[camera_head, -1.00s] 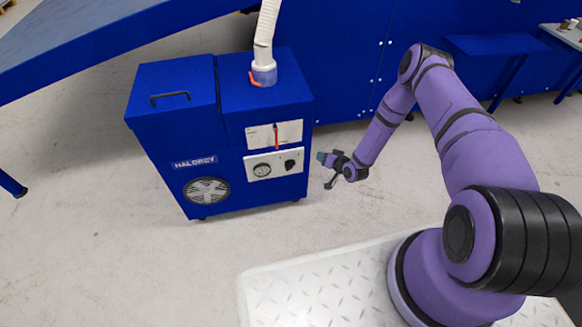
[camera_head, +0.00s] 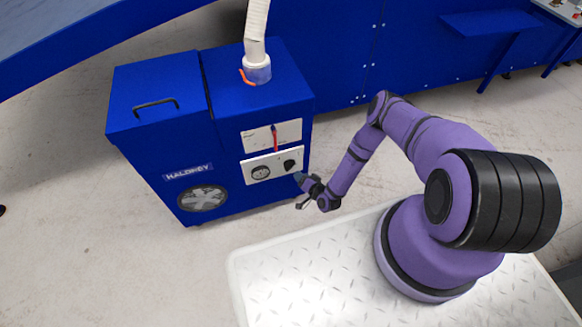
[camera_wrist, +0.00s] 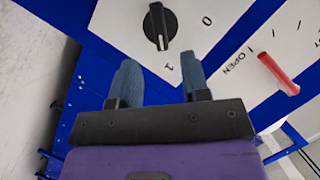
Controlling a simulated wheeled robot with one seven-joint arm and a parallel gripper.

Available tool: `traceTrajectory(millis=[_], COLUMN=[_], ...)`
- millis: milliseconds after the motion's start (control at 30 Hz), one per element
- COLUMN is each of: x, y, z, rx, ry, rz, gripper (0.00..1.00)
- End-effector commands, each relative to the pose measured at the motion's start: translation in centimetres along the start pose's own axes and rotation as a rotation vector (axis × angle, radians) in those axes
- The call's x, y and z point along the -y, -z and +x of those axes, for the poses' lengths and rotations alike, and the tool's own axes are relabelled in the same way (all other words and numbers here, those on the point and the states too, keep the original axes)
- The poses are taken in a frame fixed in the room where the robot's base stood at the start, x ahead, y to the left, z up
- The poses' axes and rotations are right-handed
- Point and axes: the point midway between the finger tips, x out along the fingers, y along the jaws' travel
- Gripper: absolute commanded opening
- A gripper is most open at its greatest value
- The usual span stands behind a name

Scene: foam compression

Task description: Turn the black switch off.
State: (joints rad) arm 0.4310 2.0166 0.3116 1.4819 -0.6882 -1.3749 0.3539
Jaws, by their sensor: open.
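The black switch (camera_head: 289,164) is a round knob with a raised grip on the lower white panel of the blue machine (camera_head: 160,160). In the wrist view the black switch (camera_wrist: 160,27) has its white mark pointing toward the printed 1, with the 0 off to the right. My gripper (camera_head: 299,181) is just below and right of the switch in the head view. In the wrist view its two blue fingertips (camera_wrist: 160,70) are apart, with nothing between them. The switch lies beyond them, between their directions, and no contact shows.
A red lever (camera_head: 275,138) is on the upper white panel, and also shows in the wrist view (camera_wrist: 278,73) beside the word OPEN. A round dial (camera_head: 261,172) is left of the switch. A white hose (camera_head: 256,35) rises from the machine's top.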

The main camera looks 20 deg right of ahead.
Motion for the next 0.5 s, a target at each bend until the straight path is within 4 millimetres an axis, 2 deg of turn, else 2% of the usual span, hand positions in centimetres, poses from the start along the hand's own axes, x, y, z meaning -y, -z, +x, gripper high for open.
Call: traceTrajectory(millis=[200,500], x=[0.0,0.0], y=[0.0,0.0], z=[4.0,7.4], rx=[-0.001,0.000], ry=[0.001,0.000], rz=[-0.003,-0.002], gripper=[0.43,0.43])
